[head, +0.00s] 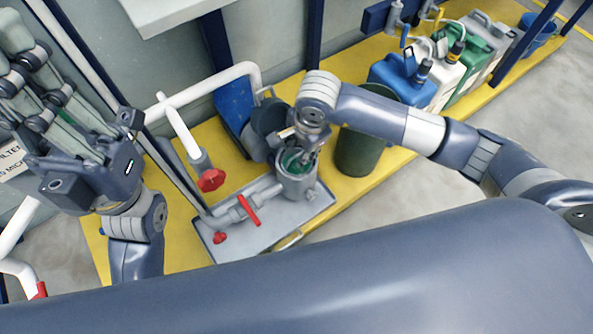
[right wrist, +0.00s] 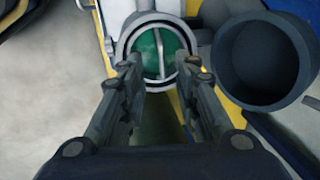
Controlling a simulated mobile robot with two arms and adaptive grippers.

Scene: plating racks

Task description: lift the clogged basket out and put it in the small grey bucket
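The clogged basket sits inside the open round strainer housing (head: 297,188); its green inside (right wrist: 152,62) and a thin metal handle bar across it show in the right wrist view. My right gripper (head: 304,150) is above the housing. In the right wrist view its two fingers (right wrist: 165,80) are apart, with the handle bar visible beyond and between them; contact cannot be told. The small grey bucket (head: 268,117) stands just behind the housing, and its dark open mouth shows in the right wrist view (right wrist: 265,58). My left gripper (head: 50,95) is raised at far left, its fingers apart and empty.
The housing stands on a grey tray (head: 262,236) with pipes and red valve handles (head: 249,209). A blue panel-like object (head: 233,103) is behind the bucket. A dark green barrel (head: 360,152) stands right. Jerrycans (head: 405,76) line the yellow platform at the back.

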